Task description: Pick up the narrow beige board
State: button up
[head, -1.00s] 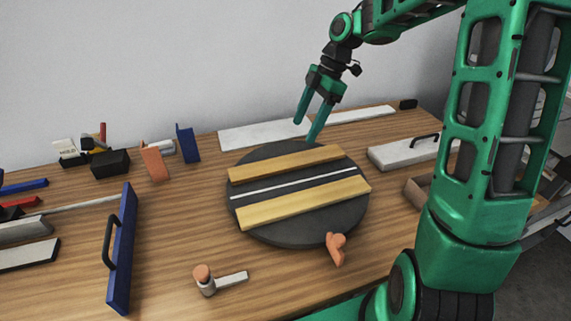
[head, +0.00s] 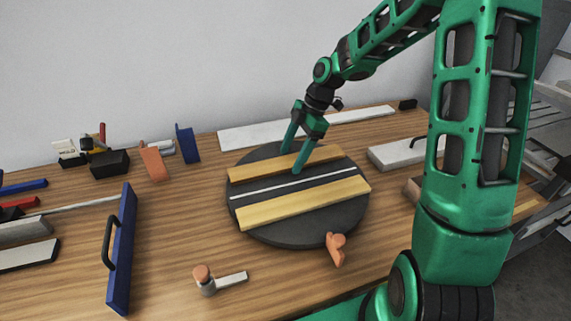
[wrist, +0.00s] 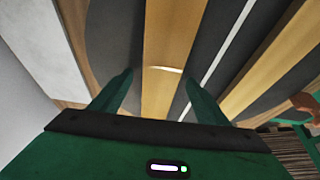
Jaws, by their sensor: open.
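Two beige boards lie roughly parallel on a round dark disc (head: 290,235), with a thin white strip (head: 262,189) between them. The back beige board (head: 252,169) looks a little narrower than the front beige board (head: 300,203). My gripper (head: 291,161) is open at the back board, one finger on its far side and one on its near side. In the wrist view the back board (wrist: 168,40) runs between the open fingers of my gripper (wrist: 159,78), with gaps on both sides. Whether the fingertips touch the disc cannot be told.
An orange clamp-like piece (head: 336,248) stands at the disc's front edge. A white panel (head: 255,136) lies behind the disc. A white block with a handle (head: 395,153) is to the right, a blue panel with a handle (head: 122,250) to the left. Wood is clear left of the disc.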

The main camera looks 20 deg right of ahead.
jog(key=shift+a+f, duration=0.1)
jog(key=shift+f, duration=0.1)
jog(key=c, duration=1.3)
jog(key=shift+r, duration=0.15)
